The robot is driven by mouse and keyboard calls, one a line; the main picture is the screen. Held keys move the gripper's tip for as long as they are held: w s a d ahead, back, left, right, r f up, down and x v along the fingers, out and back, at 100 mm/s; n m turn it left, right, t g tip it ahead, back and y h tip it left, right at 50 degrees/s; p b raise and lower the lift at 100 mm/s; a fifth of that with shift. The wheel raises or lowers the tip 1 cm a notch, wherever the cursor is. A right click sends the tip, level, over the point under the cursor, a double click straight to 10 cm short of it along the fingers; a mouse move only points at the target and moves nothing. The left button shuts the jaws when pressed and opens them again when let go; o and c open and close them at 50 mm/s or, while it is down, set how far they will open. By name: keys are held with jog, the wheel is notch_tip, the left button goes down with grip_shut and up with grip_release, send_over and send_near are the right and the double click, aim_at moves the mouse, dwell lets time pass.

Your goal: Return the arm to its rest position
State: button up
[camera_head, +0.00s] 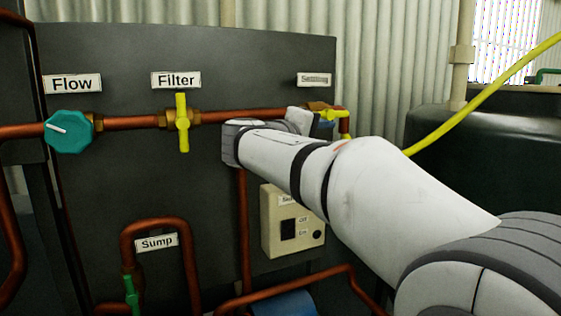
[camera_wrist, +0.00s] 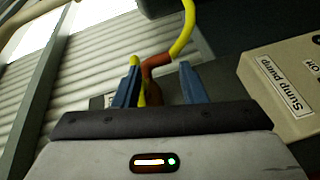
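My arm (camera_head: 365,195) reaches from the lower right of the head view to the panel, its wrist just below the "Settling" label (camera_head: 314,79). My gripper (camera_wrist: 158,78) shows two blue fingers in the wrist view, spread apart with a gap. A copper pipe bend (camera_wrist: 155,63) and a yellow part (camera_wrist: 140,92) appear in the gap, seemingly beyond the fingers; I cannot tell if a finger touches them. In the head view the yellow settling valve handle (camera_head: 336,113) shows just beyond the wrist. The wrist hides most of the fingers there.
The dark panel carries a teal flow knob (camera_head: 69,131), a yellow filter handle (camera_head: 182,122), a green sump handle (camera_head: 131,295) and a beige switch box (camera_head: 285,230) below the wrist. A yellow hose (camera_head: 480,97) runs up right past a dark tank (camera_head: 490,150).

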jog(key=s+d+f+m+g+y+p, duration=0.1)
jog(key=s+d+f+g+y+p, duration=0.55)
jog(key=s+p, duration=0.45)
jog(key=s+a+f+m+g+y+p, duration=0.1)
jog(key=s+f+m+y+p, duration=0.1)
jog(key=s, duration=0.6)
jog(key=s+a+f+m+g+y+p, duration=0.1)
jog(key=s+f+m+y+p, duration=0.2)
jog(key=s+f+p, duration=0.2)
jog(key=s+p, duration=0.2)
jog(key=s, duration=0.2)
jog(key=shift+a+g+y, duration=0.35)
jog(key=shift+a, duration=0.05)
jog(key=shift+s+f, duration=0.1)
